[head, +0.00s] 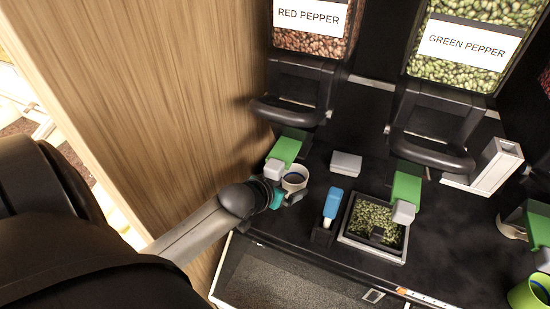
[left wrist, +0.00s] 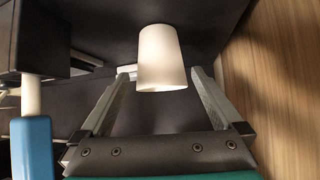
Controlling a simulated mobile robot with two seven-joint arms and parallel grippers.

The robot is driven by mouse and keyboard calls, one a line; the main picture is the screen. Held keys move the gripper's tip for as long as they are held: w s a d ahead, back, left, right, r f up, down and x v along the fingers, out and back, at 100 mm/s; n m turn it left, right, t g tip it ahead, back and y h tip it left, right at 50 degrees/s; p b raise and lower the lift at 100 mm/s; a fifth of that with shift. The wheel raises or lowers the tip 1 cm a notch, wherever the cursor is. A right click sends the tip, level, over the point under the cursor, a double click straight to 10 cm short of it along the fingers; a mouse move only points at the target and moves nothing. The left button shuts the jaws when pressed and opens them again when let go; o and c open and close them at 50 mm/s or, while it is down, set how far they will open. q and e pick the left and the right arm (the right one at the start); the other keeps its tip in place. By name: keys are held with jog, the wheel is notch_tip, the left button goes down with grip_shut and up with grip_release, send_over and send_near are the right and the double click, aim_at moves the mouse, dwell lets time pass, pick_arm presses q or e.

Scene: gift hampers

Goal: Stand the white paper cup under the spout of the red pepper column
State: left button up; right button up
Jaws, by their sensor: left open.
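The white paper cup (head: 296,183) stands upright on the black counter, its open mouth showing, with the pale spout (head: 275,169) of the red pepper column (head: 312,40) at its left rim. Whether the mouth is squarely under the spout I cannot tell. A green part (head: 286,147) sits above the spout. My left gripper (head: 284,197) is low in front of the cup. In the left wrist view the cup (left wrist: 161,58) appears between the tips of the open fingers (left wrist: 161,75), with gaps on both sides. My right gripper is not in view.
A blue-handled tool (head: 333,202) stands right of the cup. Beyond it is a tray (head: 346,236) of green pepper under the green pepper column (head: 462,50). A grey box (head: 346,164) lies behind. A wooden panel (head: 165,100) closes off the left side.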

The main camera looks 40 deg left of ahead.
pick_arm(q)
jog(key=p+v, duration=0.1)
jog(key=v, duration=0.6)
